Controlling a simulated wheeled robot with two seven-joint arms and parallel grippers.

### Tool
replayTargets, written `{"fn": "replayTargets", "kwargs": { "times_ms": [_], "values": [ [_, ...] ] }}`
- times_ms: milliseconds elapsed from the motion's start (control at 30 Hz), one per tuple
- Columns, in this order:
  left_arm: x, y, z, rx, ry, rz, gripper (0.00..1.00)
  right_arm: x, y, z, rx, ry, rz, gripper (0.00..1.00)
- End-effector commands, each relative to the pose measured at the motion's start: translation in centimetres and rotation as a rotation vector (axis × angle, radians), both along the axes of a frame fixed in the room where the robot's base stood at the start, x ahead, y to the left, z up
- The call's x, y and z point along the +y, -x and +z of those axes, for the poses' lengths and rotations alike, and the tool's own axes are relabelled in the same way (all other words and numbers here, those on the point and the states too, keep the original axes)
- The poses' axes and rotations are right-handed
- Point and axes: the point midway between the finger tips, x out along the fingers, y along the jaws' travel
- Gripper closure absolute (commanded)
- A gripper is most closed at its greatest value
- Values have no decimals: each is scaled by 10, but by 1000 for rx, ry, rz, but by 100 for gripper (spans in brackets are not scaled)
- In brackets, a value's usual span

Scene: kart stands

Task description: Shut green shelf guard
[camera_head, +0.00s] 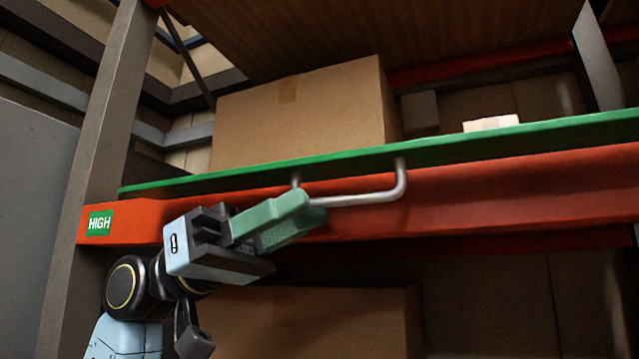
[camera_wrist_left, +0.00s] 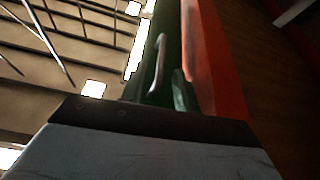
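The green shelf guard (camera_head: 480,141) is a long green strip along the front edge of the upper shelf, above the orange beam. It also shows in the left wrist view (camera_wrist_left: 190,32). Its grey metal bar handle (camera_head: 375,197) juts out in front of the beam and also shows in the wrist view (camera_wrist_left: 158,62). My left gripper (camera_head: 316,207) has its green fingers at the handle's left end, with the bar running in by the fingertips. The fingers hide that end, so I cannot tell whether they are closed on it. My right gripper is out of view.
The orange beam (camera_head: 520,190) carries a green HIGH label (camera_head: 100,223) beside a grey upright (camera_head: 105,130). A large cardboard box (camera_head: 300,120) and a small pale box (camera_head: 490,123) are on the upper shelf. Another box (camera_head: 330,320) is below the beam.

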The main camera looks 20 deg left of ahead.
Motion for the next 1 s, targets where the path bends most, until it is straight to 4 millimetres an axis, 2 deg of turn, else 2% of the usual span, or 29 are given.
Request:
{"fn": "replayTargets", "kwargs": {
  "times_ms": [33,167,333,567,800,1000],
  "values": [
    [-8,1,5,-2,-2,-3,69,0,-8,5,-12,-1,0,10],
    [-22,0,10,0,-1,-1,69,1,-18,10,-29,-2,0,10],
    [-29,0,12,-1,-1,0,69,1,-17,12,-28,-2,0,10],
    [-30,0,12,-1,0,0,69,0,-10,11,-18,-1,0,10],
    [-30,0,12,0,0,0,98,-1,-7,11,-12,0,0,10],
    [-29,0,12,0,0,0,100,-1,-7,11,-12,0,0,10]
  ]
}}
